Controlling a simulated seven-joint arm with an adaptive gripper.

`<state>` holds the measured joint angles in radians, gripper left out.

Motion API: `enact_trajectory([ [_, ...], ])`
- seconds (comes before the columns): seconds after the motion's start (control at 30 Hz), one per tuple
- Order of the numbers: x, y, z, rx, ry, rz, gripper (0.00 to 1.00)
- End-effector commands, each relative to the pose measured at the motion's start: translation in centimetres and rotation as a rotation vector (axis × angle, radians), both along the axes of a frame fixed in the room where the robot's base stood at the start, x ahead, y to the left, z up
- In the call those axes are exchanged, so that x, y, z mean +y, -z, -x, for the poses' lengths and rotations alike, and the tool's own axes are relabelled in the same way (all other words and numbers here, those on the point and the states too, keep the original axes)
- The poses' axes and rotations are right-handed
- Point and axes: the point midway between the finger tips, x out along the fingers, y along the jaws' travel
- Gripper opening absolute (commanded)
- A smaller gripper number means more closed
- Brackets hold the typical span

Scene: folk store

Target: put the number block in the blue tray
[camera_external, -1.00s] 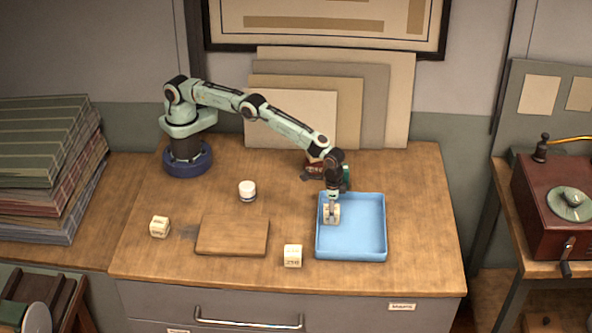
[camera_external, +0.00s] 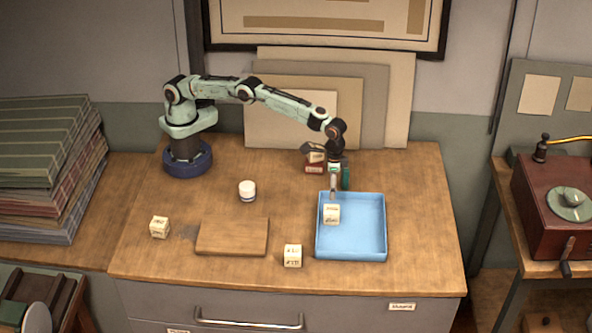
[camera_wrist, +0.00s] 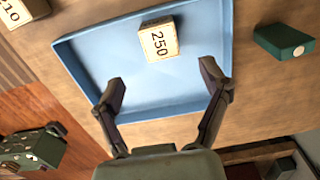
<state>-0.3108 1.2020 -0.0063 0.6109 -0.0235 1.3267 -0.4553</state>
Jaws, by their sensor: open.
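A cream number block (camera_external: 331,214) lies inside the blue tray (camera_external: 372,225), near its left side. My gripper (camera_external: 333,193) is just above and behind the block. In the wrist view my gripper (camera_wrist: 165,82) has its two fingers spread wide, with nothing between them and a clear gap to the block.
Another number block (camera_external: 293,256) stands left of the tray; one more block (camera_external: 159,227) is at far left. Red (camera_external: 314,169) and green (camera_external: 345,178) items are behind the tray.

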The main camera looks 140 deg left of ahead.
Motion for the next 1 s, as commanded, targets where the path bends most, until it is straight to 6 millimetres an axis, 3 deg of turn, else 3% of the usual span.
enact_trajectory([
  [0.17,0.0,-2.3,-0.1,-0.002,0.0,-0.001,0.76],
  [0.47,-0.3,-3.3,0.1,-0.001,0.009,-0.001,0.76],
  [0.57,-1.5,-5.8,0.8,-0.002,0.046,-0.002,0.76],
  [0.63,-3.1,-8.5,2.1,-0.003,0.093,-0.004,0.76],
  [0.73,-5.9,-12.8,5.5,-0.002,0.179,-0.008,0.76],
  [0.8,-7.9,-15.3,8.8,0.001,0.243,-0.012,0.76],
  [0.87,-9.5,-17.0,12.0,0.003,0.299,-0.016,0.76],
  [1.0,-12.6,-18.9,20.8,0.009,0.427,-0.029,0.76],
])
